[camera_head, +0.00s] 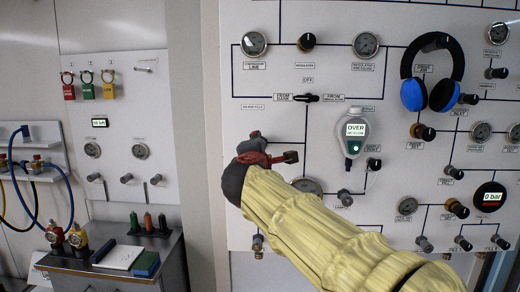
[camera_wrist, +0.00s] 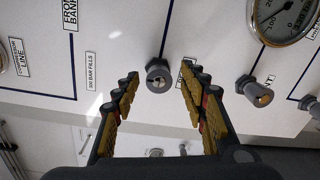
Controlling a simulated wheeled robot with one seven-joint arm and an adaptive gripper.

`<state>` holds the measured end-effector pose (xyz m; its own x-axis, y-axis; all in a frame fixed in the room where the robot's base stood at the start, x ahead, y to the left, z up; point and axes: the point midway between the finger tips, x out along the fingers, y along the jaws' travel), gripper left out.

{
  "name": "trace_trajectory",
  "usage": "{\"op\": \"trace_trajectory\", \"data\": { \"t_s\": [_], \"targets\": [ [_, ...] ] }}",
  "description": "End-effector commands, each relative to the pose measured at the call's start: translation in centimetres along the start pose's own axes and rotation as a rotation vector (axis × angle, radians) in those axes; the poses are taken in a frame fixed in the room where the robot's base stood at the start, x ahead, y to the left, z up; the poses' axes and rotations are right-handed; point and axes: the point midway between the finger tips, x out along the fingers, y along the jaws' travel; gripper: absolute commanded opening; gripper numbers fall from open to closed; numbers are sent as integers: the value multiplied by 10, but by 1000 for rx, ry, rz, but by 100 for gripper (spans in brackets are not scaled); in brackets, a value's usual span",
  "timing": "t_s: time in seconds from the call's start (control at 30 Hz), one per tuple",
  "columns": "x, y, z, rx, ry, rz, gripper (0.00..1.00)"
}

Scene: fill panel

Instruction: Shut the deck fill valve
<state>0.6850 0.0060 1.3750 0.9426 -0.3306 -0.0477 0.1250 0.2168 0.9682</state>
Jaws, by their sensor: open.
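In the head view my gripper and arm hide this knob. I cannot confirm which knob is the deck fill valve.
Another grey knob (camera_wrist: 256,92) and a gauge (camera_wrist: 284,18) are right of the fingers. A grey device reading OVER (camera_head: 354,131) hangs right of my gripper. Headphones (camera_head: 432,75) hang at upper right. A side bench (camera_head: 130,275) stands at left.

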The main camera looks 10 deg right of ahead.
Motion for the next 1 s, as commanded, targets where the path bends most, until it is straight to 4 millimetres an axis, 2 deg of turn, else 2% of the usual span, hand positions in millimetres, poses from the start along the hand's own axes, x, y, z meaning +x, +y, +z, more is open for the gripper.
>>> {"op": "trace_trajectory", "data": {
  "t_s": [0.4, 0.53, 0.7, 1.0],
  "targets": [
    [-78, 1, -1, 2, 4, 2, 43],
    [-98, 0, -1, 1, 4, 1, 43],
    [-111, -1, -1, 0, 2, -1, 43],
    [-114, -1, 0, 0, 1, -1, 43]
  ]
}}
